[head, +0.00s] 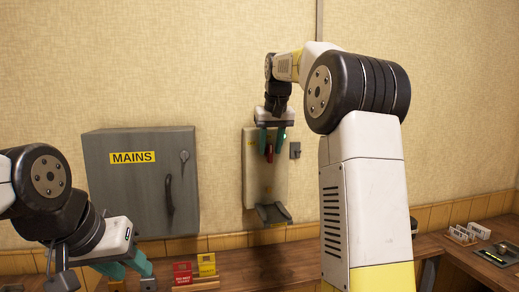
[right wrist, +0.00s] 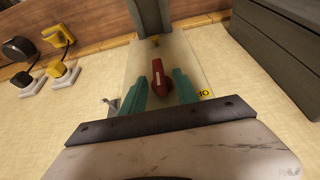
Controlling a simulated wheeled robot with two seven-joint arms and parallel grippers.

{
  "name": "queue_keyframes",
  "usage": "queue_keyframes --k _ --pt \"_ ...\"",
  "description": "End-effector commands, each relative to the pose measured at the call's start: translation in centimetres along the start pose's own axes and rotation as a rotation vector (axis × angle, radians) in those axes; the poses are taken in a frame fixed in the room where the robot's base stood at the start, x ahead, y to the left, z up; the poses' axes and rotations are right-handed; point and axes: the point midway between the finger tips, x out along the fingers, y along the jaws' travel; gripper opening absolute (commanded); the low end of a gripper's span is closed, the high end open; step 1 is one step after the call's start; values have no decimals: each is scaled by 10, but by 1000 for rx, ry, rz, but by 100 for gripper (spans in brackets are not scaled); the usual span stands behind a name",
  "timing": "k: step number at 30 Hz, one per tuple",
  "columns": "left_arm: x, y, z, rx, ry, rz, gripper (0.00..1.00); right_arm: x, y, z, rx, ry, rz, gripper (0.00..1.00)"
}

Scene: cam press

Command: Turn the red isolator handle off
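The red isolator handle (head: 269,152) sits on the front of a pale isolator box (head: 253,178) on the wall, to the right of the grey MAINS cabinet (head: 131,185). My right gripper (head: 271,145) is at the handle, its green fingers open on either side of it. In the right wrist view the handle (right wrist: 158,78) stands between the two fingertips (right wrist: 159,84), with a gap visible on both sides. My left gripper (head: 130,268) is low at the left, its green fingers apart, above the bench.
A wooden bench (head: 270,268) runs below the wall. Red (head: 182,273) and yellow (head: 207,264) tags stand on it below the MAINS cabinet. A grey bracket (head: 272,213) is under the isolator box. More small items lie on the bench at right.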

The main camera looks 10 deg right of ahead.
Motion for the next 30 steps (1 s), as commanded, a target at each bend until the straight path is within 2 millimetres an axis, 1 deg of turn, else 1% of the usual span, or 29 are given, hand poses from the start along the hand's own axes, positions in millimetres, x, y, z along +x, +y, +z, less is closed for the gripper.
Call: queue_keyframes --k 3,11,14,15,17,25,30 --pt "0 0 0 0 0 0 36 7 0 0 0 0 0 36" --pt "0 0 0 0 0 0 36 9 0 0 1 1 0 36" --pt "0 0 0 0 0 0 36 9 0 0 1 1 0 19" --pt "0 0 0 0 0 0 36 8 0 0 1 1 0 11" --pt "0 0 0 0 0 0 36 8 0 0 1 1 0 0" --pt "0 0 0 0 0 0 36 8 0 0 -2 1 4 0" --pt "0 0 0 0 0 0 36 8 -2 0 -18 1 38 0"
